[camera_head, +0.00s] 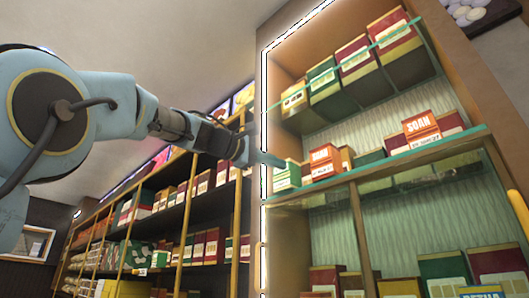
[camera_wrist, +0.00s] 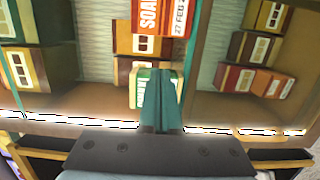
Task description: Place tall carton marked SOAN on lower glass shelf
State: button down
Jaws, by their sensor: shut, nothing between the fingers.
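An orange carton marked SOAN (camera_head: 421,125) stands on the lower glass shelf (camera_head: 400,166), right of centre in the head view. A second orange carton (camera_head: 322,162) with a white label stands further left on that shelf. An orange carton reading SOAN (camera_wrist: 165,15) is cut off at the top of the wrist view. My gripper (camera_head: 275,160) is shut and empty at the cabinet's left side, just above the shelf. In the wrist view its fingers (camera_wrist: 160,95) cover part of a green-and-white carton (camera_wrist: 141,88). I cannot tell whether they touch it.
The green-and-white carton (camera_head: 287,175) stands at the shelf's left end. Tall cartons (camera_head: 355,62) fill the upper glass shelf (camera_head: 423,38). The cabinet's lit left frame (camera_head: 264,110) stands close to my gripper. More cartons (camera_head: 443,265) stand below.

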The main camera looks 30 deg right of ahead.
aim_at(326, 163)
jog(key=s+d+p, duration=0.2)
jog(key=d, duration=0.4)
jog(key=shift+p, duration=0.3)
jog(key=shift+s, duration=0.1)
